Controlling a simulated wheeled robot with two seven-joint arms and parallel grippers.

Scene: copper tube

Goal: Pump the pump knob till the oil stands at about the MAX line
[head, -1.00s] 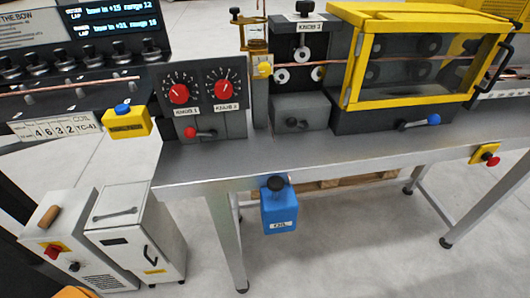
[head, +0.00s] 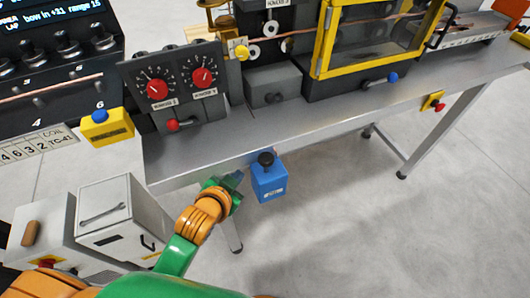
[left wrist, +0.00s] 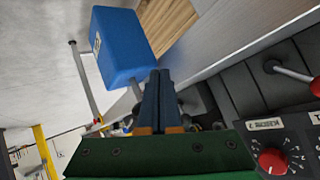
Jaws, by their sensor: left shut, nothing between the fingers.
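The blue oil pump box (head: 270,184) hangs at the front edge of the bench, with its black pump knob (head: 265,159) on top. My left gripper (head: 235,180) is just left of the box, apart from it, its fingers shut and empty. In the left wrist view the shut fingers (left wrist: 158,80) point up the picture, and the blue box (left wrist: 122,45) is beyond them to the left. I cannot make out the pump knob there. The brass-topped oiler (head: 222,18) is cut by the top edge of the head view; its oil level and MAX line are not readable.
The steel bench (head: 215,145) carries a dial box with red knobs (head: 180,85) and a yellow-framed guard (head: 375,65). A yellow box with a blue button (head: 105,126) sits at the left. White cabinets (head: 110,215) stand below left. The floor right of the pump is clear.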

